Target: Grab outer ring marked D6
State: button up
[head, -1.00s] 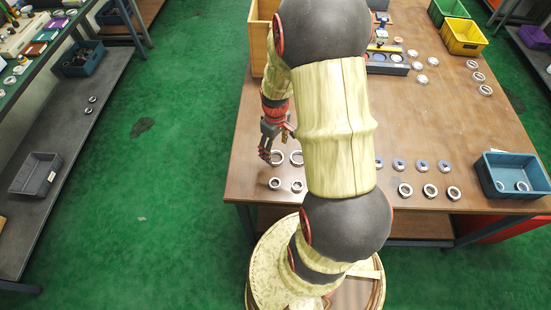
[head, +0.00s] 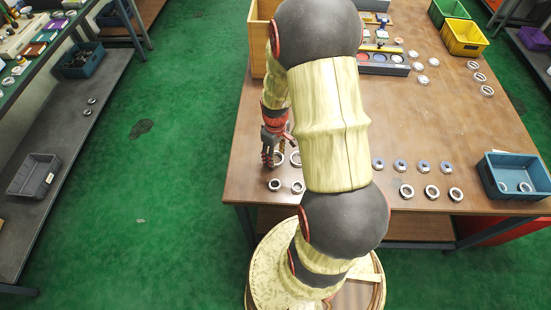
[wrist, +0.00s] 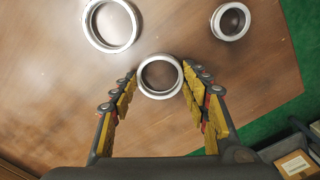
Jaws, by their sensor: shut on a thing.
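In the wrist view my gripper (wrist: 160,78) has its two yellow-padded fingers on either side of a silver ring (wrist: 160,93), shut on it. Its marking cannot be read, and I cannot tell whether it is lifted off the table. In the head view my gripper (head: 272,160) points down near the table's front left corner and partly covers a ring there. In the wrist view a larger silver ring (wrist: 90,25) lies at upper left, and a smaller thick ring (wrist: 217,22) at upper right. No D6 mark is legible on any ring.
Two small rings (head: 274,184) lie near the front edge of the brown table (head: 450,130). More rings (head: 431,192) lie at front right, beside a blue bin (head: 486,180) holding rings. A wooden box (head: 257,40) stands behind my gripper. My arm hides the table's middle.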

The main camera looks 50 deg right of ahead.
jog(key=c, duration=0.5)
jog(key=shift+r, duration=0.1)
jog(key=shift+c, duration=0.2)
